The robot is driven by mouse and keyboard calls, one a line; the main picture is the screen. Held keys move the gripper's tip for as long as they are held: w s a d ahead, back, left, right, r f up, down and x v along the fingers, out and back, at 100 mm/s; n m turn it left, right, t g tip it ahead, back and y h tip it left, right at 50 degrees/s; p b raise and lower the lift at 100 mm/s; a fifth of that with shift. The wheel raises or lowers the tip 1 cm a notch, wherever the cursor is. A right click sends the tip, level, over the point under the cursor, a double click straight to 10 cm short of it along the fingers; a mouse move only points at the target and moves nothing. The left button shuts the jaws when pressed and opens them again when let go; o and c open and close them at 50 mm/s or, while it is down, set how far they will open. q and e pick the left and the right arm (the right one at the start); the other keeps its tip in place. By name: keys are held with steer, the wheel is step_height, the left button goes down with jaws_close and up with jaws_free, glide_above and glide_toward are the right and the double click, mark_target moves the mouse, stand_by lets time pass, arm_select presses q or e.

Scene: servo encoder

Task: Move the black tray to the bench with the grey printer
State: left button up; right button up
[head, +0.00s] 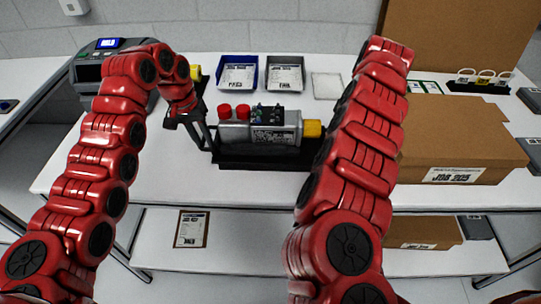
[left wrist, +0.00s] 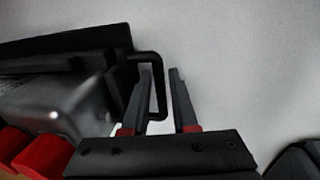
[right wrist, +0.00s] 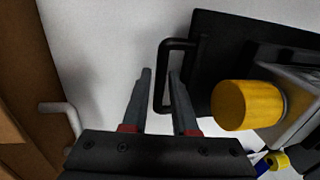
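The black tray (head: 262,163) lies on the white bench in front of me, carrying a grey motor (head: 262,132) with red connectors and a yellow cap (right wrist: 246,105). My left gripper (head: 209,143) is at the tray's left end. In the left wrist view its fingers (left wrist: 163,75) are open, one on each side of the black handle bar (left wrist: 160,92). In the right wrist view my right gripper's fingers (right wrist: 161,75) are open around the other handle (right wrist: 160,80). In the head view my right arm hides that gripper. The grey printer (head: 90,70) stands at the far left.
A blue bin (head: 238,86) and a dark bin (head: 286,88) stand behind the tray. A cardboard box (head: 455,155) is to the right. Another bench edge (head: 20,115) shows at far left. A lower shelf (head: 260,240) holds a clipboard (head: 191,229).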

arm_select(q)
steer(key=shift+o, duration=0.9)
arm_select(e)
steer(key=shift+o, duration=0.9)
arm_select(q)
steer(key=shift+r, duration=0.1)
step_height(320, 180, up, 8)
steer(key=a, duration=0.1)
steer(key=shift+a, duration=0.25)
arm_select(e)
steer(key=shift+d, duration=1.5)
arm_select(q)
steer(key=shift+a+f, duration=0.2)
steer(key=shift+f, duration=0.15)
arm_select(e)
steer(key=shift+s+d, duration=0.15)
steer(key=shift+d, duration=1.4)
